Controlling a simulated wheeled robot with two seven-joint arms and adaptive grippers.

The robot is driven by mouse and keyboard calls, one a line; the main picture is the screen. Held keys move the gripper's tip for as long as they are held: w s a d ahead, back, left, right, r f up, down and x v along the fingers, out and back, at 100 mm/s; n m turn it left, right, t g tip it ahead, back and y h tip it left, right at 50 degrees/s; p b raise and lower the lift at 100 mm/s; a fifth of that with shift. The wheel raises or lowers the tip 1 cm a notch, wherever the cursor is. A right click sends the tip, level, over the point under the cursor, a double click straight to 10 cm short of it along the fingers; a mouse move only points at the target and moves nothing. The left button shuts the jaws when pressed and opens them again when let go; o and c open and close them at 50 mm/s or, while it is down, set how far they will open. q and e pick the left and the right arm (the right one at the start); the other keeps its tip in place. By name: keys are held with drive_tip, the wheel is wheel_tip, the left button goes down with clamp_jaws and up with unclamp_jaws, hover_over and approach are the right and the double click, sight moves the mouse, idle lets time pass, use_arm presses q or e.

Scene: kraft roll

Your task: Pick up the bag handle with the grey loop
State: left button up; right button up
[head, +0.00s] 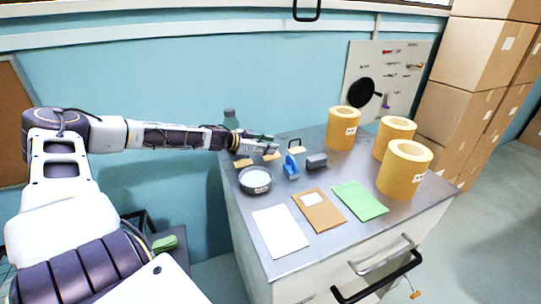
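Several small tan bag handles lie along the back left of the grey-topped cabinet. One tan handle (243,163) is at the left edge and another (272,156) is just right of it. A third tan handle (297,148) has a dark upright loop. A grey loop cannot be made out; the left gripper partly hides this area. My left gripper (268,143) reaches in from the left, above and behind the two left handles. Its fingers point right, and their gap is too small to read. My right gripper is not in view.
White (280,231), brown (319,211) and green (359,201) flat items lie in front. Yellow rolls (404,170) stand right. A teal wall is behind.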

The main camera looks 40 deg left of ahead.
use_arm(q)
drive_tip(key=c, duration=0.7)
clamp_jaws()
drive_tip(key=shift+r, duration=0.2)
